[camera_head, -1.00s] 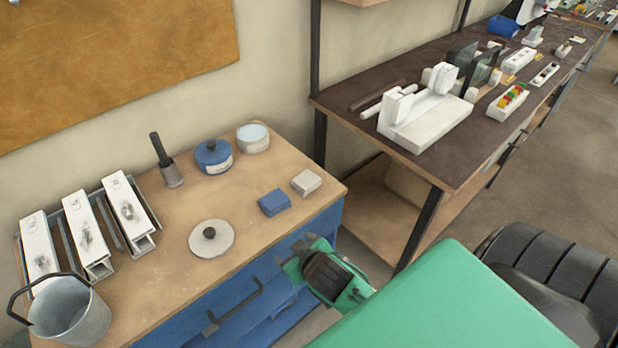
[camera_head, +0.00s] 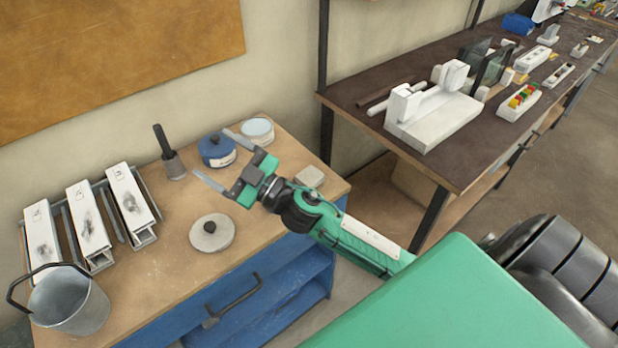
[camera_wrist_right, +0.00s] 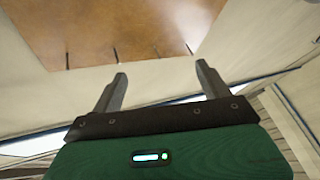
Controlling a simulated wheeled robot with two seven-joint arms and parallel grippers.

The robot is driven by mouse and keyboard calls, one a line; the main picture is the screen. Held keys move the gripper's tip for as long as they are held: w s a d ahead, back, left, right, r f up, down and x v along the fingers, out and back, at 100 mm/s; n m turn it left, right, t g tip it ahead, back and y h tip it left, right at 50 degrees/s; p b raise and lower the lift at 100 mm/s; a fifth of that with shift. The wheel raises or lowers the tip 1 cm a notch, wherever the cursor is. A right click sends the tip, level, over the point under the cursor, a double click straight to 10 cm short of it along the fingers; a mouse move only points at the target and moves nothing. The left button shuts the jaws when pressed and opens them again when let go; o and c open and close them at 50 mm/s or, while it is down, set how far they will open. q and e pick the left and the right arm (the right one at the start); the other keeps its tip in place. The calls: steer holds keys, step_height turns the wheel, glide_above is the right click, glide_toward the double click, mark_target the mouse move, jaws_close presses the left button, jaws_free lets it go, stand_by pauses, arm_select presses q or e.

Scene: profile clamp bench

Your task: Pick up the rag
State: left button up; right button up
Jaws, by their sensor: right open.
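No cloth is plainly recognisable as the rag. A small blue folded-looking item that lay on the wooden bench top (camera_head: 160,285) is now hidden behind my right arm, and I cannot tell whether it is the rag. A small pale grey block (camera_head: 310,176) shows just beyond the arm. My right gripper (camera_head: 222,158) is open and empty above the bench, in front of the blue tin (camera_head: 217,149) in the picture. In the right wrist view its two fingers (camera_wrist_right: 161,70) are spread, with only wall and brown board behind them. My left gripper is not in view.
A lidded pale disc (camera_head: 211,232), a dark-handled tool (camera_head: 168,153), a pale-blue-topped tin (camera_head: 258,131), white profiles (camera_head: 88,222) and a metal bucket (camera_head: 68,300) stand on the bench. A dark shelf table (camera_head: 360,98) is at right. The bench's front middle is clear.

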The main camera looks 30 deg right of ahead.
steer(key=a+r+n+g+y, duration=0.2)
steer(key=a+n+g+y, duration=0.2)
steer(key=n+g+y, duration=0.3)
steer(key=n+g+h+p, duration=0.2)
steer(key=g+h, duration=1)
steer(key=h, duration=0.6)
glide_above(309, 175)
step_height(309, 175, down, 16)
steer(key=shift+w+f, duration=0.1)
steer(key=shift+f, duration=0.15)
step_height(309, 175, down, 4)
steer(key=shift+f+p, duration=0.1)
steer(key=shift+p, duration=0.75)
steer(key=shift+f, duration=0.5)
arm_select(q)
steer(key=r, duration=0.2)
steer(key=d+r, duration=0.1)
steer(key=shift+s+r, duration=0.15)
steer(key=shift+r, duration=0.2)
arm_select(e)
steer(key=c, duration=1.1)
